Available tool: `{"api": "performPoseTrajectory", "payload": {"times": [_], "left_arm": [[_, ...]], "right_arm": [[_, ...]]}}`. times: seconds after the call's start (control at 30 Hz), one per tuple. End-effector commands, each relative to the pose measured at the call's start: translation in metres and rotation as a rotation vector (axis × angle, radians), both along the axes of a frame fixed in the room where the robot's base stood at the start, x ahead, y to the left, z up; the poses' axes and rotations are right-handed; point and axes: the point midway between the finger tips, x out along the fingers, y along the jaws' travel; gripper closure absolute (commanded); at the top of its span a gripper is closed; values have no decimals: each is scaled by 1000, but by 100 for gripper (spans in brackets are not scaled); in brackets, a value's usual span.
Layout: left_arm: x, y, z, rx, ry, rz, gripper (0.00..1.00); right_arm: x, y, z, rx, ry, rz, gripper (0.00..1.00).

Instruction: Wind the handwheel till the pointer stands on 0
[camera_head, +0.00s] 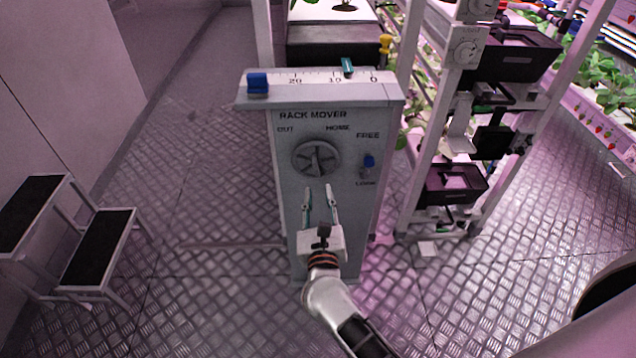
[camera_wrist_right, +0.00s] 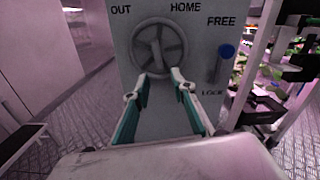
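The grey handwheel (camera_head: 317,157) is on the front panel of the rack mover box (camera_head: 290,200), between the words OUT and HOME; it also shows in the right wrist view (camera_wrist_right: 159,48). The teal pointer (camera_head: 347,67) stands on the scale (camera_head: 315,77) between 10 and 0, a little right of 10. My right gripper (camera_head: 319,190) is open and empty, just below the handwheel in the head view. In the right wrist view its two teal-padded fingers (camera_wrist_right: 155,82) point at the wheel's lower part; contact cannot be told. My left gripper is out of view.
A blue-knobbed lever (camera_head: 368,161) is right of the wheel, its knob up near FREE. A blue block (camera_head: 258,84) sits at the scale's left end. A plant rack (camera_head: 430,130) stands close at right, a step stool (camera_head: 95,250) at left. The floor between stool and box is clear.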

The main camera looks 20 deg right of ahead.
Motion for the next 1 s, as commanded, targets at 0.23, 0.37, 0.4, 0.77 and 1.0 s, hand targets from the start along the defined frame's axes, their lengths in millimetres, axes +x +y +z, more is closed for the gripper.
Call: {"api": "performPoseTrajectory", "payload": {"times": [0.23,0.37,0.4,0.77,1.0], "left_arm": [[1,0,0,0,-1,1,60],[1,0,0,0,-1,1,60],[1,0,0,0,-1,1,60],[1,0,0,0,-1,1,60],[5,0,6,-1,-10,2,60]], "right_arm": [[-40,11,0,0,0,1,75],[-49,14,0,0,1,0,75],[-51,14,0,1,0,0,75],[-52,15,1,-4,0,0,75],[-45,3,6,-250,58,-11,75]]}}
